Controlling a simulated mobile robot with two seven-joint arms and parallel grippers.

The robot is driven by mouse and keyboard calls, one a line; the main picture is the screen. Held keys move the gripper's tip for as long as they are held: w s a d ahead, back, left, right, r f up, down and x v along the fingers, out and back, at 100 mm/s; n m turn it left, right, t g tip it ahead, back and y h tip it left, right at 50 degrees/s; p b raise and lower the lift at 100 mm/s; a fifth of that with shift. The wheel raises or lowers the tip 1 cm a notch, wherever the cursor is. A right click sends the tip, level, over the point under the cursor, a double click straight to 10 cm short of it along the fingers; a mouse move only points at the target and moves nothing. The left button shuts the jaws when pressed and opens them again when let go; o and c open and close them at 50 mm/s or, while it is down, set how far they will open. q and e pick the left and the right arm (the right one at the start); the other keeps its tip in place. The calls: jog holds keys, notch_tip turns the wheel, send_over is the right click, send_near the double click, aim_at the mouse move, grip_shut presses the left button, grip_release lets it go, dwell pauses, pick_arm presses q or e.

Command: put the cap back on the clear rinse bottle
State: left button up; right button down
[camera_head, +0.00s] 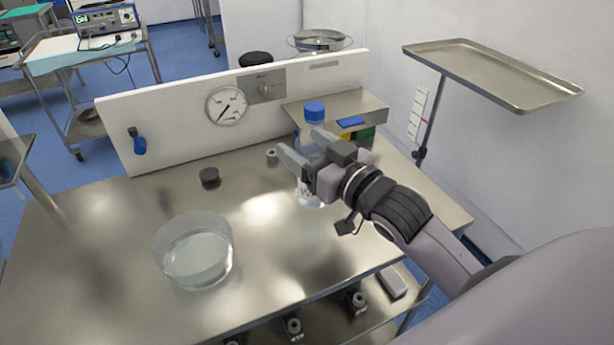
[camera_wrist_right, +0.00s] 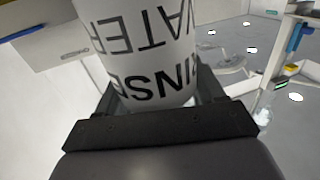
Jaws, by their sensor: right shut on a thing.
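My left gripper is not in view.
A clear round bowl (camera_head: 195,250) stands at the front left of the table (camera_head: 120,215). A dark round knob-like piece (camera_head: 209,177) and a small grey cylinder (camera_head: 271,157) lie behind it. A white panel with a gauge (camera_head: 227,105) and a steel shelf box (camera_head: 365,105) stand behind.

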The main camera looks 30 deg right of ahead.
jog(key=shift+f, duration=0.45)
jog(key=shift+f+b, duration=0.4)
jog(key=shift+f, duration=1.75)
jog(key=shift+f, duration=0.15)
jog(key=shift+c, duration=0.6)
grip_release()
jog(key=shift+f, duration=0.1)
jog(key=shift+r, duration=0.2)
jog(key=shift+s+d+f, duration=0.1)
jog(key=shift+s, duration=0.25)
jog(key=b+v, duration=0.1)
jog(key=v, duration=1)
